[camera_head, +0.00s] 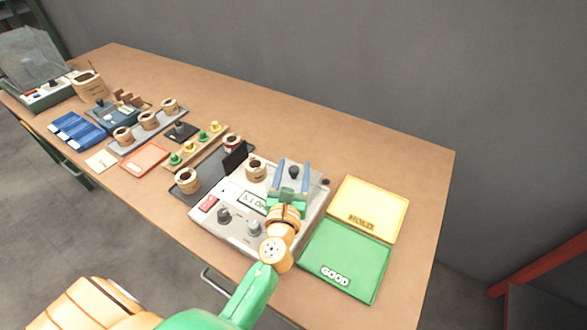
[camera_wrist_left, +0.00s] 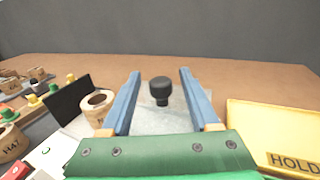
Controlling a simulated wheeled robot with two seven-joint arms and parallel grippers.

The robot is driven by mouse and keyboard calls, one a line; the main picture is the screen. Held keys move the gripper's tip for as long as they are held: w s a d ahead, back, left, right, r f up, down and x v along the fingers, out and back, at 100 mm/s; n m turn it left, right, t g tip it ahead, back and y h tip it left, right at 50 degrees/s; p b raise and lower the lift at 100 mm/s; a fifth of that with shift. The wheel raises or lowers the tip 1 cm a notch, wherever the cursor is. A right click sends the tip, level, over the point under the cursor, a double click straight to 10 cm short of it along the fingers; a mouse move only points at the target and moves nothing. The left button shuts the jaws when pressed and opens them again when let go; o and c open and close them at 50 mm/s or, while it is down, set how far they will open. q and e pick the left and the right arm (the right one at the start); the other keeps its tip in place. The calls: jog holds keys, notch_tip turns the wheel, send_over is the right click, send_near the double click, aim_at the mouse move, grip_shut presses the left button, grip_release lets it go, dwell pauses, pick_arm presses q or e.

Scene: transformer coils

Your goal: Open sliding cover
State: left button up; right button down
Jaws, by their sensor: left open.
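The test device (camera_head: 235,233) is a light grey box with knobs, a red button and a small display. On its back right part is a grey plate, apparently the sliding cover (camera_wrist_left: 205,122), with an upright black knob (camera_head: 294,172). My left gripper (camera_head: 294,166) is over this part, its two blue fingers spread. In the left wrist view the black knob (camera_wrist_left: 160,90) stands between the fingers, with a gap on each side. My green palm and arm hide part of the device. My right gripper is not in view.
A coil (camera_head: 255,171) and an upright black panel (camera_head: 235,157) stand left of the gripper. Yellow HOLD (camera_head: 372,205) and green GOOD (camera_head: 343,262) trays lie to the right. The table's back right is clear.

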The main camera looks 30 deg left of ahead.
aim_at(293, 175)
pick_arm(q)
jog(key=b+v, duration=0.1)
jog(key=v, duration=0.5)
jog(key=shift+s+d+f, duration=0.1)
jog(key=shift+s, duration=0.5)
jog(key=shift+w, duration=0.1)
